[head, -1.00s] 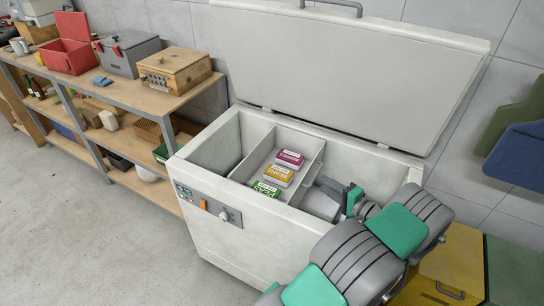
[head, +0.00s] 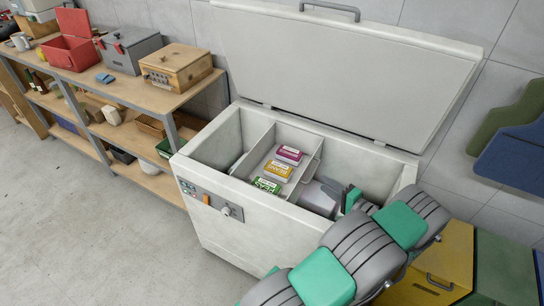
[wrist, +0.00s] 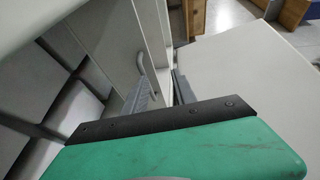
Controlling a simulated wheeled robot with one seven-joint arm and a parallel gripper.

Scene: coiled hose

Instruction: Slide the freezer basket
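The freezer basket (head: 262,150) is a pale grey tray with upright walls inside the open chest freezer (head: 262,221). It holds a magenta box, a yellow box and a green box. A grey handle (head: 314,166) stands at its right wall. My gripper (head: 335,187) is inside the freezer, right of the basket and apart from the handle in the head view. In the wrist view the two grey fingers (wrist: 163,92) are spread with a gap between them and hold nothing. A curved handle (wrist: 148,72) shows ahead of them, near the left finger. My green gripper body hides what lies below.
The freezer lid (head: 345,75) stands raised at the back. A shelf (head: 130,108) with boxes stands left; yellow and green cabinets (head: 440,262) stand right.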

